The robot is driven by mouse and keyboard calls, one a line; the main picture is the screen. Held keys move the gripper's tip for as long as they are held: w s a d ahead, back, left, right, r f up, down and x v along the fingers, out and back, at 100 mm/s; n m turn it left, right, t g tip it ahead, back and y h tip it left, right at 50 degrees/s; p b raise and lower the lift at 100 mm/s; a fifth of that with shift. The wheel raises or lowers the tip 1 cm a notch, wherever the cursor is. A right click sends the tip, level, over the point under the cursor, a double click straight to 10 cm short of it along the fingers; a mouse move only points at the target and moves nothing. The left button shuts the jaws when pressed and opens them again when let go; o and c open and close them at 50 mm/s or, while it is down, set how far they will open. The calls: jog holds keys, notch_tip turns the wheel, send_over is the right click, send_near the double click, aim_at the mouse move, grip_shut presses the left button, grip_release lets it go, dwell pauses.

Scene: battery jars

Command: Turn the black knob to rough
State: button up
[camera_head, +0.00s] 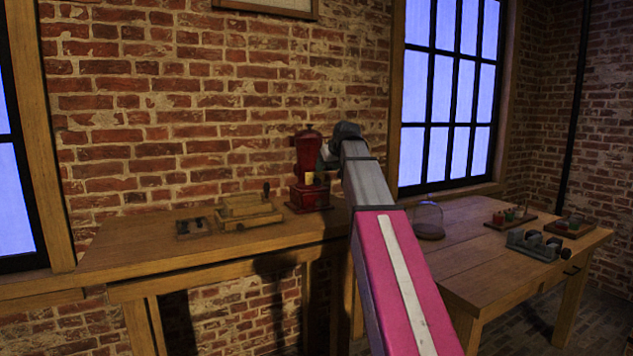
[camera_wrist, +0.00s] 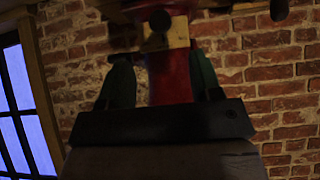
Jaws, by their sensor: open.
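A red upright device (camera_head: 307,170) stands on the left wooden bench against the brick wall, with a yellowish plate (camera_head: 309,178) on its front. In the wrist view the red body (camera_wrist: 170,75) is dim, with the yellowish plate (camera_wrist: 178,35) near the top. A dark round knob (camera_wrist: 160,20) shows in front of this plate; its setting and any labels cannot be read. My gripper (camera_wrist: 162,72) is open. Its two greenish fingers appear on either side of the red body, apart from the knob. In the head view my arm partly hides the gripper.
Left of the red device, a wooden box with a handle (camera_head: 248,212) and a small dark tray (camera_head: 192,228) sit on the bench (camera_head: 130,258). The right table (camera_head: 480,265) holds a glass dome (camera_head: 429,220), a grey-green device (camera_head: 535,244) and small trays. Its front is clear.

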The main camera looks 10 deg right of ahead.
aim_at(319, 182)
jog(key=x, duration=1)
jog(key=c, duration=0.9)
jog(key=m+y, duration=0.1)
jog(key=y, duration=0.2)
jog(key=m+g+y, duration=0.1)
jog(key=shift+w+d+f+m+y, duration=0.1)
jog(key=shift+d+f+m+y, duration=0.05)
jog(key=shift+d+m+y, duration=0.15)
jog(key=m+y, duration=0.1)
jog(key=y, duration=0.1)
jog(key=m+y, duration=0.1)
jog(key=y, duration=0.1)
jog(key=shift+d+f+m, duration=0.1)
jog(key=shift+f+m, duration=0.05)
jog(key=shift+m, duration=0.15)
jog(key=shift+y, duration=0.3)
